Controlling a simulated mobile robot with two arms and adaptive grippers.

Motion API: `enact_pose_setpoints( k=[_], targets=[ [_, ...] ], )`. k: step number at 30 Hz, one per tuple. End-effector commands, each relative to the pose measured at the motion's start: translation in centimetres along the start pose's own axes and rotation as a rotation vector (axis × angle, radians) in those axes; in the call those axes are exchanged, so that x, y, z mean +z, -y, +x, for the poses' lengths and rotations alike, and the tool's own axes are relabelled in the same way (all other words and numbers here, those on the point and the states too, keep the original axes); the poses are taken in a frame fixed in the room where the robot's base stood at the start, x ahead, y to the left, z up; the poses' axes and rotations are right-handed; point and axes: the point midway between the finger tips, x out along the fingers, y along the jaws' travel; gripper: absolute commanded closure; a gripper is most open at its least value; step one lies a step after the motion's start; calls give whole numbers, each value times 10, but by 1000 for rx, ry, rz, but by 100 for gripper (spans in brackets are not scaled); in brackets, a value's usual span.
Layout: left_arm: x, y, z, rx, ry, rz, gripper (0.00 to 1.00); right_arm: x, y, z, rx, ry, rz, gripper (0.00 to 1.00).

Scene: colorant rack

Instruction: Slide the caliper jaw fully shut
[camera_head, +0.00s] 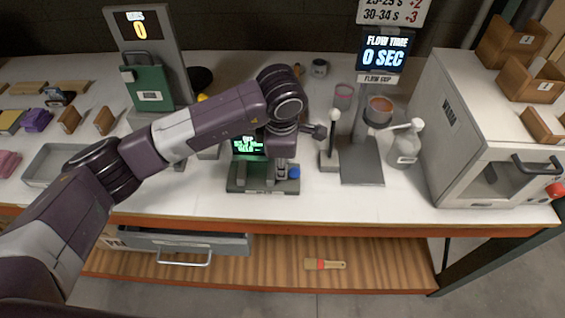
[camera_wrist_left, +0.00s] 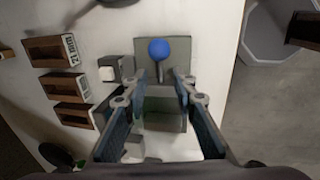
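The caliper is a small dark grey-green device with a lit green display (camera_head: 247,145) and a flat base (camera_head: 262,186), in the middle of the bench near its front edge. Its jaw handle has a blue ball knob (camera_head: 294,172), which also shows in the left wrist view (camera_wrist_left: 159,49) on a short dark stem. My left gripper (camera_wrist_left: 160,76) points down over the device. Its fingertips are apart, one on each side of the stem's line, and look empty. I cannot tell whether they touch the stem. The jaw gap is hidden or too small to judge. My right gripper is not in view.
A green device (camera_head: 150,85) and a grey tray (camera_head: 50,165) are at the left.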

Motion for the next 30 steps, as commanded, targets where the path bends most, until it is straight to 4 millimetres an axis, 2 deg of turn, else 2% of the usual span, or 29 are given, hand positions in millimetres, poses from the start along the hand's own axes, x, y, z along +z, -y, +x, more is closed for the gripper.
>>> enact_pose_setpoints(
  k=[6,14,21,30],
  targets=[
    [1,0,19,0,2,1,75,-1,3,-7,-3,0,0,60],
    [1,0,22,1,2,1,75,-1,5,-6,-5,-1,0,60],
    [1,0,21,1,3,1,99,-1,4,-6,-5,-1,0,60],
    [1,0,21,1,3,1,100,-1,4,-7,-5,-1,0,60]
  ],
)
